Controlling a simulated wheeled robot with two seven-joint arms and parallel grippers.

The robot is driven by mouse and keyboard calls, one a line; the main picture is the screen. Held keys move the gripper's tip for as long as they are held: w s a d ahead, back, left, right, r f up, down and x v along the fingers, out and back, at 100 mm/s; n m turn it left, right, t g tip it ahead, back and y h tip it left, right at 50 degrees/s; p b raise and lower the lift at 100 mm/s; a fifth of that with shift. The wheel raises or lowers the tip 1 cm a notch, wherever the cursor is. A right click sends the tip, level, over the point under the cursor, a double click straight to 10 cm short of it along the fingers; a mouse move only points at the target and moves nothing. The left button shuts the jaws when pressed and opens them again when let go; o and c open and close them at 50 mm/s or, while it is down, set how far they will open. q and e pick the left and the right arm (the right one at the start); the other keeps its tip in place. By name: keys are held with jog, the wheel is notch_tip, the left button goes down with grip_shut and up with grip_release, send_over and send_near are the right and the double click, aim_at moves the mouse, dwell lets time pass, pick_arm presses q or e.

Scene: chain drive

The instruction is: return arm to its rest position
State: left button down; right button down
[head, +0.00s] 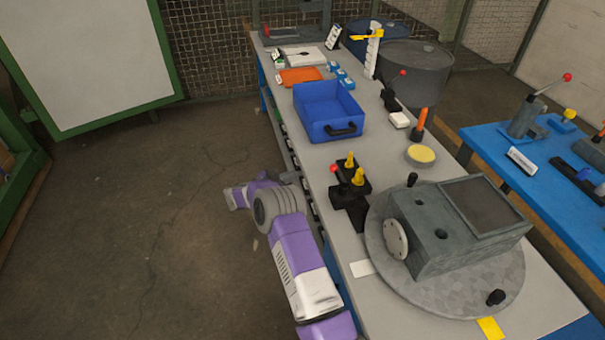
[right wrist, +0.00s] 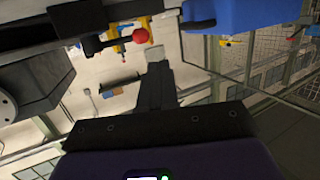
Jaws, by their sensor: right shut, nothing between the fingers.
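My right arm comes in from the bottom of the head view, purple and white, and its far end reaches the left side of the long grey bench (head: 375,190). My right gripper (right wrist: 157,72) shows in the right wrist view as dark fingers shut together with nothing between them. Its fingers are hard to make out in the head view. A grey gearbox-like housing (head: 440,240) with a pale round disc (head: 396,239) on its side sits on a round grey turntable (head: 440,300), to the right of my arm. My left gripper is out of both views.
A black fixture with yellow posts and a red knob (head: 335,168) stands near the bench edge, close to my right arm; the knob also shows in the right wrist view (right wrist: 140,36). A blue bin (head: 328,112) sits farther back. The floor (head: 140,230) left of the bench is clear.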

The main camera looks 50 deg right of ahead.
jog(key=shift+w+a+r, duration=0.1)
jog(key=shift+w+a, duration=0.05)
jog(key=shift+a, duration=0.25)
dwell(0.3)
jog(key=w+a+f+n+t+y, duration=0.3)
jog(key=a+f+n+t, duration=0.2)
jog(key=a+f, duration=0.3)
jog(key=w+a+f+n+t+y, duration=0.3)
jog(key=a+f+n+t, duration=0.25)
jog(key=a, duration=0.45)
jog(key=s+a+f+n+y, duration=0.2)
jog(key=s+a+f+y, duration=0.25)
jog(key=a, duration=0.45)
jog(key=s+a+f+n+g+y, duration=0.1)
jog(key=s+a+n+g+y, duration=0.1)
jog(key=s+a, duration=0.8)
jog(key=s+a+f+n+g+y, duration=0.1)
jog(key=s+a+n+g+y, duration=0.2)
jog(key=s+a, duration=0.7)
jog(key=s+g+y, duration=0.2)
jog(key=s+y, duration=0.2)
jog(key=s, duration=0.1)
jog(key=shift+a, duration=0.25)
